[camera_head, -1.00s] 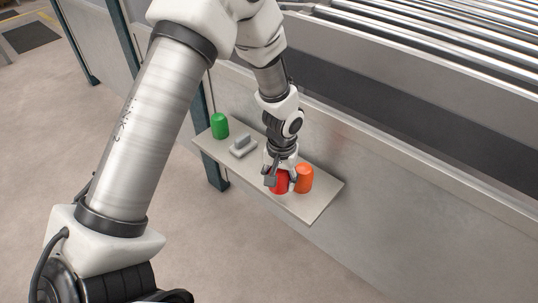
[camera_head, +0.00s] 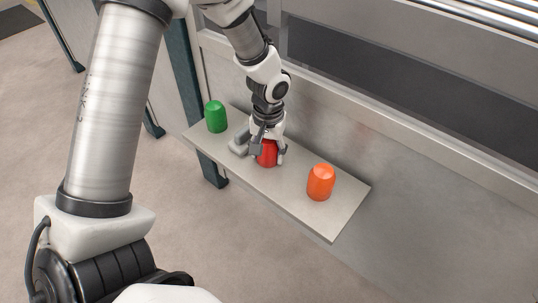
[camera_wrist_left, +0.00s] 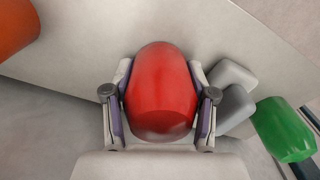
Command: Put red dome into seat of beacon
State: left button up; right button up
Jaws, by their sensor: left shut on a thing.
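The red dome (camera_head: 267,157) is a rounded red cap above the shelf. My left gripper (camera_head: 267,147) points down and is shut on it. In the left wrist view the red dome (camera_wrist_left: 162,88) sits between the two fingers (camera_wrist_left: 160,104), one on each side. I cannot tell whether its base touches the shelf. No beacon with a clear seat can be made out. A grey stepped block (camera_head: 239,143) lies just left of the red dome; it also shows in the left wrist view (camera_wrist_left: 235,103). My right gripper is not in view.
The grey shelf (camera_head: 290,192) carries a green dome (camera_head: 216,117) at its left end and an orange dome (camera_head: 321,182) toward its right end. A machine wall (camera_head: 430,200) stands behind. Shelf space is clear between the red and orange domes.

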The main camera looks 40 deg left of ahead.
pick_arm(q)
jog(key=shift+s+a, duration=0.1)
jog(key=o, duration=0.9)
jog(key=shift+c, duration=0.2)
